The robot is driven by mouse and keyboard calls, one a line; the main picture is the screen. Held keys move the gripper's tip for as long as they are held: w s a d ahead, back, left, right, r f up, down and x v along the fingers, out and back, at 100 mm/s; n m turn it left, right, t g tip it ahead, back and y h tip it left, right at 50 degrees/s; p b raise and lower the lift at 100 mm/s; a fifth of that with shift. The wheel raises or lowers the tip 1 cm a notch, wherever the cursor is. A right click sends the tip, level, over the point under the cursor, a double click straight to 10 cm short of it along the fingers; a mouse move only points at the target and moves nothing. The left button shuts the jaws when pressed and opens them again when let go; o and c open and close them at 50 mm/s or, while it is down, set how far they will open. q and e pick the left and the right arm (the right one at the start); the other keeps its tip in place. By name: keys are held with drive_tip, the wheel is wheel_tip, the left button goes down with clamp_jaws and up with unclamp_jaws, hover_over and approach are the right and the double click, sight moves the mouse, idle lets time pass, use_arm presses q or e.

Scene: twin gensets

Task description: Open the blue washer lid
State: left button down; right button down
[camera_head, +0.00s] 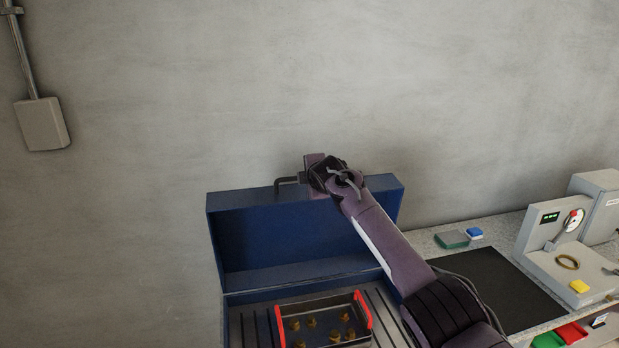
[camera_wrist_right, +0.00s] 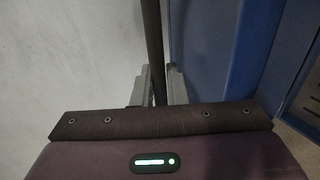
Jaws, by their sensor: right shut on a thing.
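The blue washer lid (camera_head: 285,235) stands raised at the back of the washer, with its hollow inside facing me. A dark bar handle (camera_head: 288,181) runs along its top edge. My right gripper (camera_head: 306,178) is at the top edge, shut on this handle. In the right wrist view the dark handle (camera_wrist_right: 153,50) passes between the two grey fingers of the gripper (camera_wrist_right: 158,84), with the blue lid (camera_wrist_right: 204,45) to its right. My right arm hides part of the lid's right side. My left gripper is not in view.
Inside the open washer, a tray with red ends (camera_head: 363,309) holds several brass-coloured parts. A bench to the right carries a black mat (camera_head: 495,285), green and blue blocks, and a grey device (camera_head: 560,250). A plain wall (camera_head: 300,80) stands behind the lid.

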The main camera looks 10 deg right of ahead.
drive_tip(key=c, duration=1.5)
unclamp_jaws()
drive_tip(key=shift+f, duration=0.1)
drive_tip(key=shift+c, duration=0.2)
drive_tip(key=shift+s, duration=0.1)
drive_tip(key=shift+s+r+b, duration=0.3)
drive_tip(key=shift+s+b, duration=0.1)
drive_tip(key=shift+s, duration=0.25)
drive_tip(key=b+v, duration=0.2)
drive_tip(key=v, duration=0.4)
drive_tip(key=shift+s, duration=0.15)
drive_tip(key=shift+r, duration=0.15)
